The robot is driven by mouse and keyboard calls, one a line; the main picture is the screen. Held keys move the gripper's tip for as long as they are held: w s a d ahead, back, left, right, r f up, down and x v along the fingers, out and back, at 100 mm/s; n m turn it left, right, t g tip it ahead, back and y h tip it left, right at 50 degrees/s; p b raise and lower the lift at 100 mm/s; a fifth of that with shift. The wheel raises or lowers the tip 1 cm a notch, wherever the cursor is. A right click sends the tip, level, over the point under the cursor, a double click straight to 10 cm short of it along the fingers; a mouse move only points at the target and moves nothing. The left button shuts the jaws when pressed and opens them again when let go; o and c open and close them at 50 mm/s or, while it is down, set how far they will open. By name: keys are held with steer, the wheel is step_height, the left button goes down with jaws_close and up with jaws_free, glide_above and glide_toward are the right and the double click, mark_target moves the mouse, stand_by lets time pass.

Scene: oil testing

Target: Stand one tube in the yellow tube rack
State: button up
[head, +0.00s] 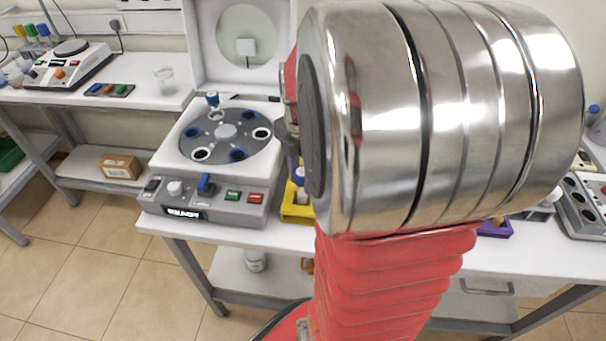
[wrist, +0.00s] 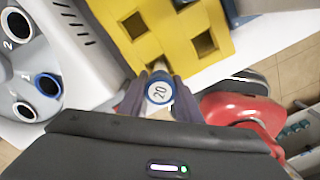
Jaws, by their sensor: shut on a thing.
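My gripper (wrist: 159,98) is shut on a tube whose round cap (wrist: 160,91) is white with a blue ring and the number 20. In the wrist view the yellow tube rack (wrist: 177,22) lies just beyond the held tube, and the square holes in view look empty. In the head view the yellow rack (head: 292,212) is mostly hidden behind my arm. My gripper (head: 292,150) is partly hidden there, above the rack. A blue and white piece (head: 299,176) shows below it; I cannot tell whether it is the held tube. I cannot see the tube's lower end.
An open centrifuge (head: 205,205) stands left of the rack, its lid raised. One blue-capped tube (head: 212,99) stands in its rotor (head: 185,143); the rotor also shows in the wrist view (wrist: 22,62). A purple rack (head: 495,229) is at right. A glass beaker (head: 164,80) stands on the left bench.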

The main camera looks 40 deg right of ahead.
steer(key=shift+f, duration=0.8)
stand_by(0.4)
stand_by(0.6)
steer(key=o, duration=1.2)
steer(key=shift+c, duration=0.2)
step_height(320, 180, up, 14)
steer(key=shift+f, duration=0.15)
